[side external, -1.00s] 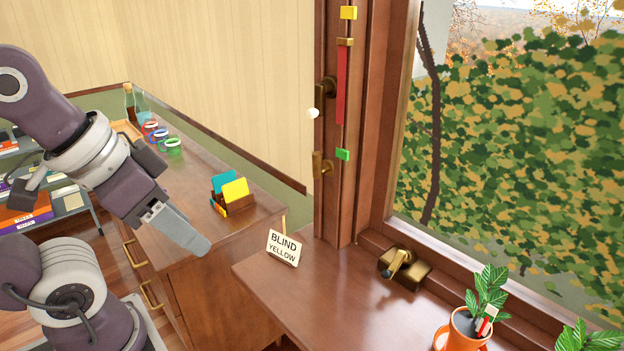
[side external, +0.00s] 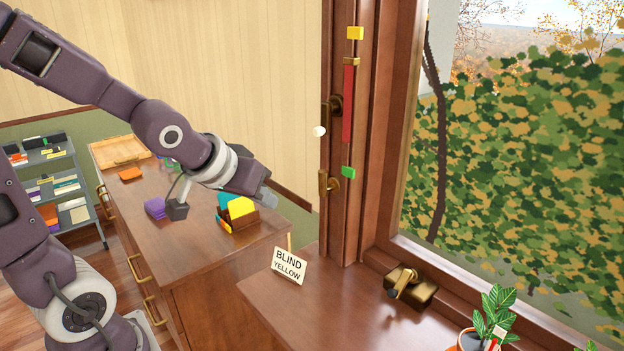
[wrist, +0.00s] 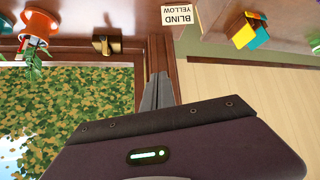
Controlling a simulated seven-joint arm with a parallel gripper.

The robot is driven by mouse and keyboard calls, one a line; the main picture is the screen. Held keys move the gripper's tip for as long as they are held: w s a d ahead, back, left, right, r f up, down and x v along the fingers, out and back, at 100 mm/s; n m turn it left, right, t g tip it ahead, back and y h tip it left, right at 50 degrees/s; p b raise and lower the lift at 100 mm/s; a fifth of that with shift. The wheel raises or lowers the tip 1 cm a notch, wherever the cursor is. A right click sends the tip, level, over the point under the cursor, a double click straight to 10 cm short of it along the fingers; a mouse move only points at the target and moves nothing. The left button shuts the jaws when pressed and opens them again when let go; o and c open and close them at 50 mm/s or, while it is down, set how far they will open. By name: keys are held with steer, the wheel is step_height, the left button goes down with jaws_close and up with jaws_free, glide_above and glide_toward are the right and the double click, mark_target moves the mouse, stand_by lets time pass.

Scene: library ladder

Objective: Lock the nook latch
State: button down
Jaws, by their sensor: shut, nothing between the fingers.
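My gripper (side external: 264,194) is shut and empty, in the air above the wooden cabinet and left of the window post. Its closed fingers also show in the wrist view (wrist: 157,92). A brass latch with a short lever (side external: 411,288) sits at the foot of the window frame, well right of my gripper; it also shows in the wrist view (wrist: 106,45). I cannot tell which fitting is the nook latch. Nothing touches my gripper.
A red strip (side external: 348,105) runs between yellow (side external: 355,33) and green (side external: 348,172) tabs on the post. A "BLIND YELLOW" sign (side external: 288,266) stands on the sill, with a potted plant (side external: 494,315) at right. A card holder (side external: 238,217) sits below my gripper. The middle sill is clear.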

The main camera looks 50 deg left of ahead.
steer(key=w+a+f+n+t+h, duration=0.2)
steer(key=w+a+f+n+t, duration=0.4)
steer(key=w, duration=0.5)
steer(key=s+a+n+t+y, duration=0.1)
steer(key=a+n+t+y, duration=0.1)
steer(key=a+n, duration=0.4)
steer(key=n+t, duration=0.1)
steer(key=n, duration=0.2)
steer(key=shift+s, duration=0.2)
steer(key=shift+r, duration=0.1)
steer(key=w+a, duration=0.1)
steer(key=w, duration=0.9)
steer(key=d, duration=0.1)
steer(key=s+d, duration=0.1)
steer(key=d, duration=0.1)
steer(key=shift+d, duration=0.3)
